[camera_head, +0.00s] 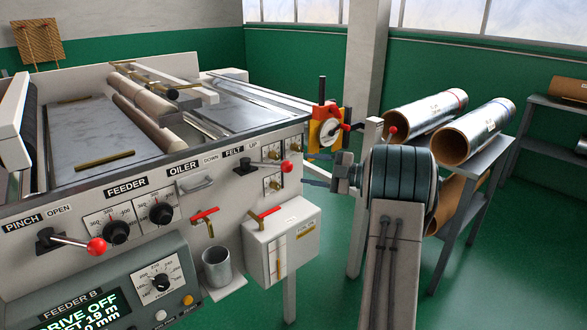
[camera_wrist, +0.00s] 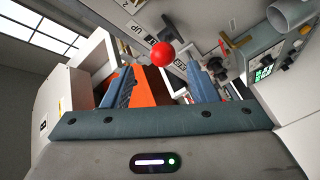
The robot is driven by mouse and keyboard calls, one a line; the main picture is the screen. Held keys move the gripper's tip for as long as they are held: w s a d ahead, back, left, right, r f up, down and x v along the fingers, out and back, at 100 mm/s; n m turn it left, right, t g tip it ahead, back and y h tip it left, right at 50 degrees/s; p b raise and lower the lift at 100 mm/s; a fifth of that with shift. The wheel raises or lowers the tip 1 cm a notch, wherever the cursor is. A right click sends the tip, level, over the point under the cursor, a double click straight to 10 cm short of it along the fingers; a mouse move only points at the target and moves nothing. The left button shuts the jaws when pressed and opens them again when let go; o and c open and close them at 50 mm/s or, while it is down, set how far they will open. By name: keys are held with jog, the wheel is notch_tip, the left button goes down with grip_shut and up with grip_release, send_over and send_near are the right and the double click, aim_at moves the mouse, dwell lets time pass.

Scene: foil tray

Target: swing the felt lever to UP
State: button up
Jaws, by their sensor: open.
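The felt lever (camera_head: 266,166) is on the machine's front panel, under the FELT label, with a dark hub and a red ball end. In the head view it points right, its ball below and right of the UP label (camera_head: 271,148). In the wrist view the red ball (camera_wrist: 162,54) shows in the gap between my fingertips, apparently just beyond them and untouched. My gripper (camera_wrist: 162,80) is open and empty, with blue fingers on either side of that gap. In the head view it reaches toward the lever from the right, its fingertips hard to make out.
An orange box with a dial (camera_head: 325,127) stands close behind my gripper. Foil rolls (camera_head: 430,110) lie on a rack at the right.

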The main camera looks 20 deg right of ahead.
jog(key=v, duration=0.6)
dwell(0.3)
jog(key=w+a+r+m+t+h+p, duration=0.2)
jog(key=a+r+m+t+h, duration=0.1)
jog(key=r+m+h, duration=0.45)
jog(key=w+a+r+m+t+h+p, duration=0.1)
jog(key=a+r+m+t+h+p, duration=0.15)
jog(key=r+m+h, duration=0.45)
jog(key=s+a+f+m+g+p, duration=0.1)
jog(key=s+a+f+g, duration=0.3)
jog(key=s, duration=0.7)
jog(key=s+a+f+m+g+p, duration=0.1)
jog(key=s+a+f+m+g, duration=0.3)
jog(key=s+a, duration=0.4)
jog(key=s+a+f+m+g+p, duration=0.2)
jog(key=s+a+f+g, duration=0.2)
jog(key=s, duration=1)
jog(key=shift+a+f+g, duration=0.35)
jog(key=shift+a+g, duration=0.5)
jog(key=shift+a, duration=0.05)
